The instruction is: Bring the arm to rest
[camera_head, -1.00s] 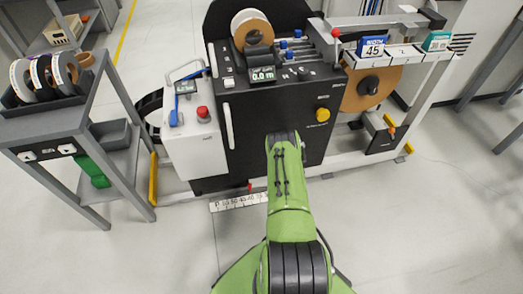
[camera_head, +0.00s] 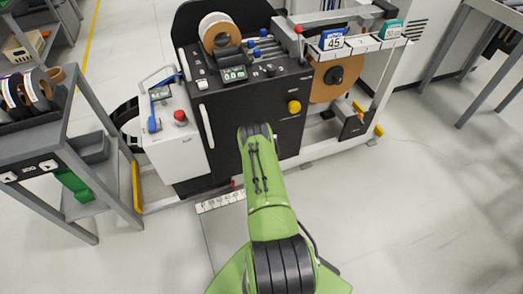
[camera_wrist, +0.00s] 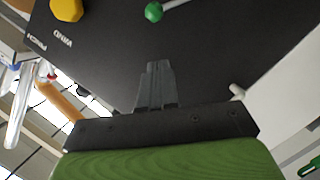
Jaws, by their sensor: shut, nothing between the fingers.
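My gripper (camera_wrist: 156,88) shows in the wrist view with its two dark fingers together and nothing between them. It points at the black front panel of the edge banding machine (camera_wrist: 190,45). In the head view my green arm reaches forward to the black machine (camera_head: 222,120), and the gripper itself is hidden behind the arm. A yellow knob (camera_wrist: 67,9) and a green ball-ended lever (camera_wrist: 154,12) show on the panel in the wrist view. I cannot tell the exact gap between fingertips and panel.
A grey cart (camera_head: 75,140) with tape rolls stands at the left. A white control box with a red button (camera_head: 180,117) adjoins the machine. A large brown roll (camera_head: 337,77) hangs at its right. A grey table (camera_head: 497,12) is at the far right. Floor at the right is clear.

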